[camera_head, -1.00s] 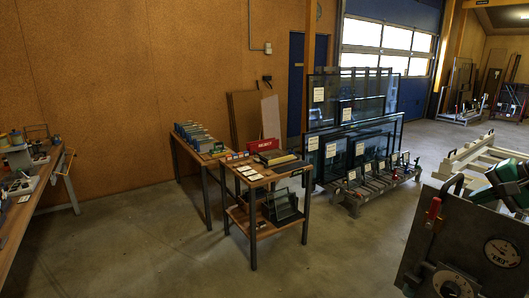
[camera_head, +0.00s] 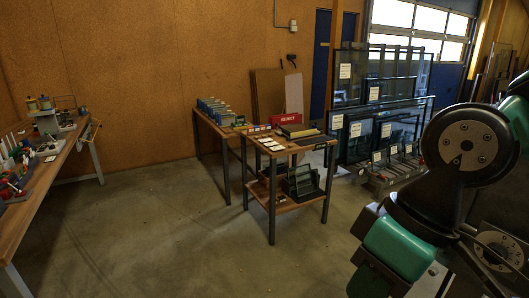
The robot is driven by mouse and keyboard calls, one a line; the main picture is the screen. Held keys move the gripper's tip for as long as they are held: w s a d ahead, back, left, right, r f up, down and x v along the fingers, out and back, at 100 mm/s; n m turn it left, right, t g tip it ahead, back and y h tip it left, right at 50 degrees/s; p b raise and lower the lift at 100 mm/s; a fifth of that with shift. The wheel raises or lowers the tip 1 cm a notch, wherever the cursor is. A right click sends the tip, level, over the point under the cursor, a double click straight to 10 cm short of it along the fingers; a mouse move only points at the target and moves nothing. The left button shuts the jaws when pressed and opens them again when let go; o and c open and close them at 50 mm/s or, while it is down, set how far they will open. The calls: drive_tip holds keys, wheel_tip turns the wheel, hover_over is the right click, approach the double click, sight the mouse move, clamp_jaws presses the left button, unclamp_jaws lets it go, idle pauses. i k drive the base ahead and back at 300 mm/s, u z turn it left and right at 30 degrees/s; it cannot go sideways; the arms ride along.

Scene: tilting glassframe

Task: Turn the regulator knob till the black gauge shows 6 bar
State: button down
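The regulator knob cannot be picked out; my arm's green and dark links cover most of the panel around the gauge. My gripper is not in view, so its place relative to the knob cannot be seen.
A wooden workbench (camera_head: 52,186) with tools runs along the left. A small table (camera_head: 285,147) with a red box (camera_head: 286,118) stands mid-scene. Glass panes on a rack (camera_head: 385,100) stand behind it. The concrete floor between bench and table is clear.

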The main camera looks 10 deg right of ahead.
sight(498, 249)
drive_tip(key=z, duration=0.9)
drive_tip(key=k, duration=0.8)
drive_tip(key=u, duration=0.3)
